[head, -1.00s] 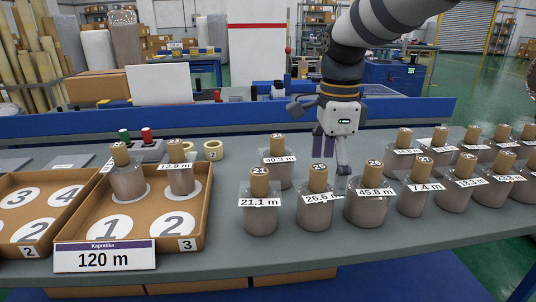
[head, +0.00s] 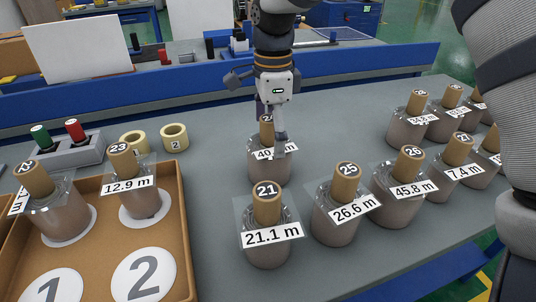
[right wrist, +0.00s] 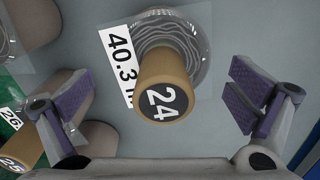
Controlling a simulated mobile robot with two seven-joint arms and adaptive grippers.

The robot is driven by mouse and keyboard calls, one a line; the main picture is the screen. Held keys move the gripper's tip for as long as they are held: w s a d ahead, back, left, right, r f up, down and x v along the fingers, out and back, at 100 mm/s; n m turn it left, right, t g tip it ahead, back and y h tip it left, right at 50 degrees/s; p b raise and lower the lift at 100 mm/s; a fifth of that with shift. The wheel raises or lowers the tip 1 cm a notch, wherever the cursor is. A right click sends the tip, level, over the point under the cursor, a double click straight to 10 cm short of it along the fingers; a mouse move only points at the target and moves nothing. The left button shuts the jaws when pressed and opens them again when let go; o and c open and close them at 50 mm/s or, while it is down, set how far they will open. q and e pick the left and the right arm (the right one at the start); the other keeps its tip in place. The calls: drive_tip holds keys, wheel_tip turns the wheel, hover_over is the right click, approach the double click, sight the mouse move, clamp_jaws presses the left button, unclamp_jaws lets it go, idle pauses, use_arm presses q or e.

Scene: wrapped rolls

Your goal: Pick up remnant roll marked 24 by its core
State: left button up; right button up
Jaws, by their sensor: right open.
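The remnant roll marked 24 (head: 268,165) stands upright on the grey table, behind roll 21. It is a wrapped grey-brown roll with a tan core and a "40.3 m" label. In the right wrist view its core (right wrist: 162,78) shows the number 24 on its end. My right gripper (head: 271,122) is above this roll, pointing down, and partly hides its core in the head view. In the right wrist view the open fingers (right wrist: 160,100) appear on either side of the core, with gaps at both sides. My left gripper is not in view.
Rolls 21 (head: 268,238), 25 (head: 335,215) and 26 (head: 398,185) stand close in front and right. A brown tray (head: 182,235) at left holds two rolls, including 23 (head: 138,200). Tape rings (head: 174,138) lie behind it. A blue rail (head: 180,92) runs behind.

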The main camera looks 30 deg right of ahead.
sight(270, 148)
wheel_tip(270, 148, down, 4)
drive_tip(key=shift+w+f, duration=0.1)
drive_tip(key=shift+w, duration=0.05)
drive_tip(key=shift+a, duration=0.1)
drive_tip(key=c, duration=1.3)
